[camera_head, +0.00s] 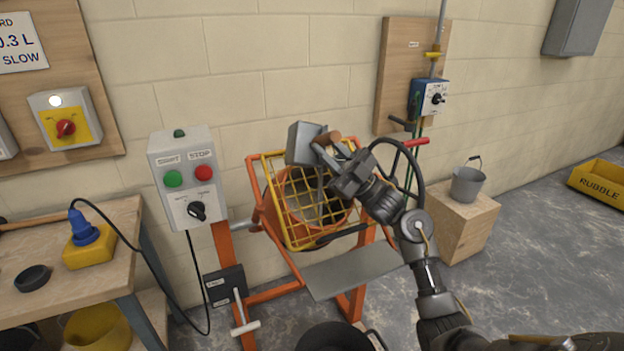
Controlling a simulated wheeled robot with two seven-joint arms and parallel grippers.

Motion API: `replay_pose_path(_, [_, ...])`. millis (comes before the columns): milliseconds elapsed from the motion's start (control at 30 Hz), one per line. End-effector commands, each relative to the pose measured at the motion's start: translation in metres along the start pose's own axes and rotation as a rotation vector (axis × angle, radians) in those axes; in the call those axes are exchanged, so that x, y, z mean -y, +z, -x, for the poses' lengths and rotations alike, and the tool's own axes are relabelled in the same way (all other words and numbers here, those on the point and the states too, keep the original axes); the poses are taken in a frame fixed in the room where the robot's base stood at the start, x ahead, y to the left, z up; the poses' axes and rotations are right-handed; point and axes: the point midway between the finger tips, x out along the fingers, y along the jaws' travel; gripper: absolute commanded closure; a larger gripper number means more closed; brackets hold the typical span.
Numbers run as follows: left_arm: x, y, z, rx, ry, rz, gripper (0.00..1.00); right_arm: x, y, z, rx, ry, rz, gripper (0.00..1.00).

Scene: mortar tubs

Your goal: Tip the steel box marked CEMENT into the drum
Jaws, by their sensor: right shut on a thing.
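The steel box (303,142) is a small grey box with a brown wooden handle (328,138). My right gripper (330,152) is shut on it, at the handle side. The box is held over the upper part of the drum's guard and looks tilted; its contents and the word CEMENT cannot be seen. The orange drum (318,208) sits in an orange frame behind a yellow wire guard (291,237). The box and gripper hide part of its mouth. My left gripper is not in view.
A control box (185,165) with green and red buttons stands left of the drum. A grey plate (352,270) juts out below the drum. A bucket (467,184) stands on a wooden block (463,225) at right. A bench (70,275) is at left. Open floor lies at far right.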

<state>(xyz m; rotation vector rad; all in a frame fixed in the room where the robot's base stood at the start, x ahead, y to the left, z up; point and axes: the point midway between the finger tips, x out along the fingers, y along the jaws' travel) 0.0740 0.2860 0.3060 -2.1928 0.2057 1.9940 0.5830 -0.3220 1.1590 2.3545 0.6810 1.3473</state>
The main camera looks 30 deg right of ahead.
Motion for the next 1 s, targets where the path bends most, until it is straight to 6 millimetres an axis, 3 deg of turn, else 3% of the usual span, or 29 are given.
replay_pose_path(1000, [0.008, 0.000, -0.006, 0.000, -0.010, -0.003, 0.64, -0.009, -0.002, 0.010, -0.058, 0.120, -0.041, 1.00])
